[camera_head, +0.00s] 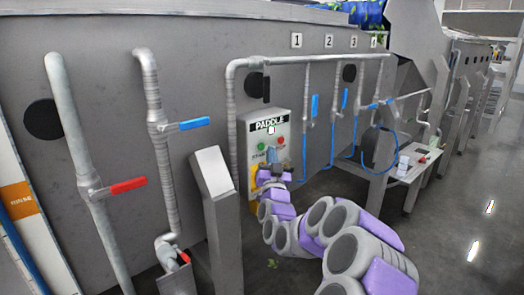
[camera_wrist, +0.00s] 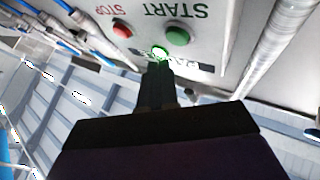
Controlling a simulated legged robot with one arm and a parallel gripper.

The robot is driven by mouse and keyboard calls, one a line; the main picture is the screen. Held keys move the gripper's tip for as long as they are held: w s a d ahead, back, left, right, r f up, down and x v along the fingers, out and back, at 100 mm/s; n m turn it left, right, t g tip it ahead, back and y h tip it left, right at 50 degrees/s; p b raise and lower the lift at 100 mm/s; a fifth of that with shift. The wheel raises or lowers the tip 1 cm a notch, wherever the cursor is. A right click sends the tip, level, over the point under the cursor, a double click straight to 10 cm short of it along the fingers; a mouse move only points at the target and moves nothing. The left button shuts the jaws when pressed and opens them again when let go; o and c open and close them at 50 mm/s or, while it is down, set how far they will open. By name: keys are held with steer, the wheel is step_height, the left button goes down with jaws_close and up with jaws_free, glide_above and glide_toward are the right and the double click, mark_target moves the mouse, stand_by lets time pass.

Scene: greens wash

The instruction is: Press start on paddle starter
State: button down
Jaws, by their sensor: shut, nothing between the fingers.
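The paddle starter (camera_head: 255,141) is a pale box with a "PADDLE" label on the grey wall in the head view. It carries a green start button (camera_head: 261,147) and a red stop button (camera_head: 281,140). The wrist view shows the green start button (camera_wrist: 177,36) beside "START" and the red stop button (camera_wrist: 121,30) beside "STOP". My gripper (camera_wrist: 158,68) is shut and empty, its tip just below a small bright green-ringed light (camera_wrist: 159,51). The tip appears apart from the start button; whether it touches the panel is unclear. The head view shows my gripper (camera_head: 272,165) at the box's lower part.
A grey post (camera_head: 217,190) stands left of the box. A vertical pipe (camera_head: 231,115) runs close beside it. Pipes with red (camera_head: 128,185) and blue (camera_head: 194,123) handles line the wall. A small table (camera_head: 407,172) stands right. Open floor (camera_head: 450,235) lies to the right.

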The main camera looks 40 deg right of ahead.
steer(key=shift+s+d+b, duration=0.1)
steer(key=shift+s+b, duration=1.05)
steer(key=shift+s, duration=0.75)
